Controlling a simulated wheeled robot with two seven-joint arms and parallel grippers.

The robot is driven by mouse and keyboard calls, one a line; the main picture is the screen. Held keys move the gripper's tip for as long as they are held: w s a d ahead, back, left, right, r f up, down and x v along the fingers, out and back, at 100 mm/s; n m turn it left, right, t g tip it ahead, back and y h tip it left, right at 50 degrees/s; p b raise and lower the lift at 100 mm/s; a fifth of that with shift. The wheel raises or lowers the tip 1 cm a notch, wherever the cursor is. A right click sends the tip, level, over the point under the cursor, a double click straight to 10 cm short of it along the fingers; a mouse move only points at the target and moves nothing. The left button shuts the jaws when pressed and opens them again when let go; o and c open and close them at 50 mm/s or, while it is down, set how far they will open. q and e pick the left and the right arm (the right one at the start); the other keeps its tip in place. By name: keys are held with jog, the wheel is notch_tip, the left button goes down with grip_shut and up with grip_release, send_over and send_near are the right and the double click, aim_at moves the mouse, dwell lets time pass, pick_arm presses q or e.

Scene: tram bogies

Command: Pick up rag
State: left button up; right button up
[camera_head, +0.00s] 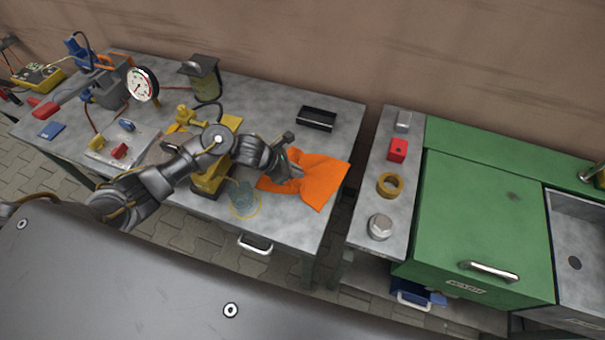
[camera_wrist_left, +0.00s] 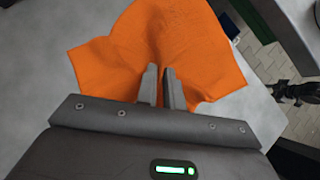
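The orange rag (camera_head: 320,181) lies creased on the right front part of the metal workbench (camera_head: 262,107). My left gripper (camera_head: 295,171) reaches over the rag's left part from the left. In the left wrist view, its two fingers (camera_wrist_left: 161,82) are close together, and the rag (camera_wrist_left: 115,58) is bunched up in folds between and around them. The rag's outer parts spread flat on both sides, apparently still on the bench top. The exact contact at the fingertips is partly hidden. My right gripper is not seen.
A glass jar (camera_head: 243,197) and a yellow device (camera_head: 210,180) stand close left of the rag. A black tray (camera_head: 317,118) lies behind it. Right, across a gap, a narrow table holds a tape roll (camera_head: 390,185) and a red block (camera_head: 397,149).

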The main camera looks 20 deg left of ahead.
pick_arm(q)
jog(key=shift+f, duration=0.1)
grip_shut()
notch_tip(320, 180, up, 12)
jog(key=p, duration=0.7)
jog(key=shift+p, duration=0.4)
notch_tip(320, 180, up, 9)
jog(key=p, duration=0.5)
jog(key=shift+p, duration=0.35)
jog(key=s+a+r+b, duration=0.5)
jog(key=s+b, duration=0.2)
jog(key=b, duration=0.4)
jog(key=shift+s+a, duration=0.3)
jog(key=shift+a, duration=0.1)
